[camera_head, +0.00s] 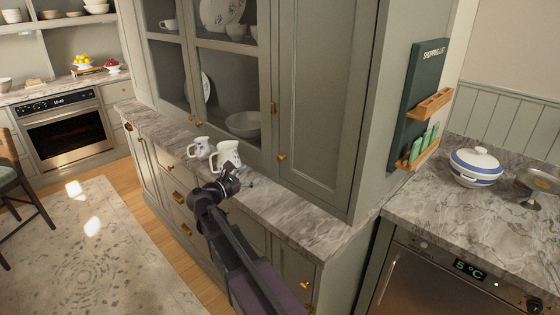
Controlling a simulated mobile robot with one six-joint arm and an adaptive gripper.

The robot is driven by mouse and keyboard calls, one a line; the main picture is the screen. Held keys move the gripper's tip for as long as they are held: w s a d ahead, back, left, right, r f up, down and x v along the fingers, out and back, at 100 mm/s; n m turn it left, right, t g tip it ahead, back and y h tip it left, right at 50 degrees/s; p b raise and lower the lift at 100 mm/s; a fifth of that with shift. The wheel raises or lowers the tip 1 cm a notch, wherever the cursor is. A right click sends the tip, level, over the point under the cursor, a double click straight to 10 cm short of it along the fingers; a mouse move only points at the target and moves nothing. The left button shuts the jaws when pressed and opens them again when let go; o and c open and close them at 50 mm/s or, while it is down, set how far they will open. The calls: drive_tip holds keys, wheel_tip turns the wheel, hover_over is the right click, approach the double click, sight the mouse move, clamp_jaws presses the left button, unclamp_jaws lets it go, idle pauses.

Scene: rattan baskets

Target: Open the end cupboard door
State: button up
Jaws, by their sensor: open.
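A tall grey-green cabinet has glass-fronted doors above and a solid upper door (318,95) at its right end. That door is closed, with a small brass knob (282,157) low on its left side. Below the marble ledge, a lower end door (292,268) also looks closed, with a brass knob (306,285) near its right edge. I cannot tell which of these is the end cupboard door. My gripper (236,178) is open and apparently empty, over the ledge's front edge, left of and below the upper knob. My arm partly hides the lower cupboard front.
A white patterned jug (227,157) stands close behind my gripper, with a smaller one (200,147) to its left. The marble ledge (300,218) is clear to the right. A dark shopping-list board (418,105) hangs on the cabinet's right side.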

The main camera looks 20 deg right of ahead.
sight(279, 159)
drive_tip(key=shift+d, duration=0.1)
drive_tip(key=shift+x, duration=6.8)
drive_tip(key=shift+f, duration=0.1)
clamp_jaws()
